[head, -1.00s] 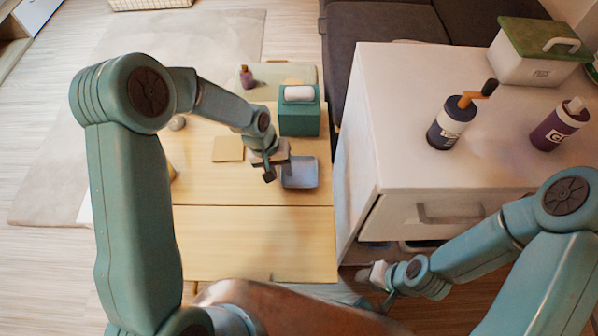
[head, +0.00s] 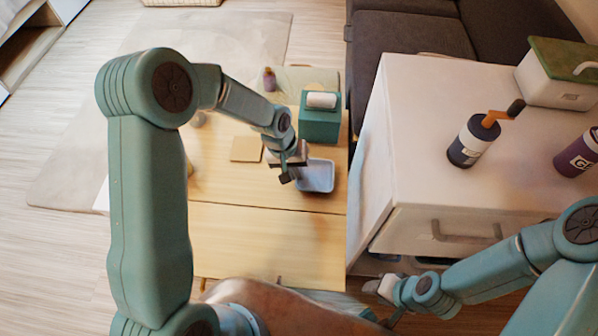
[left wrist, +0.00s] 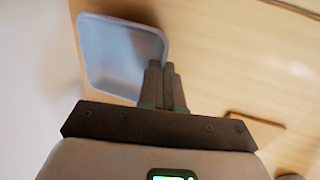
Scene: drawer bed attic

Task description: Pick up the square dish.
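The square dish (head: 317,177) is pale blue-grey, shallow and empty, with rounded corners. It is at the right side of the light wooden table (head: 262,240) and shows large at the upper left of the left wrist view (left wrist: 115,55). My left gripper (head: 288,176) is at the dish's left edge. In the left wrist view its fingers (left wrist: 161,66) are close together with the dish's rim between them. I cannot tell whether the dish is clear of the table. My right gripper (head: 376,288) is low in front of the white cabinet; its finger opening is unclear.
A green box with a white roll (head: 320,119) stands just behind the dish. A tan square (head: 246,149) lies left of it, and a small purple bottle (head: 269,79) stands farther back. The white cabinet (head: 425,150) rises close on the right, holding bottles and a lidded box.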

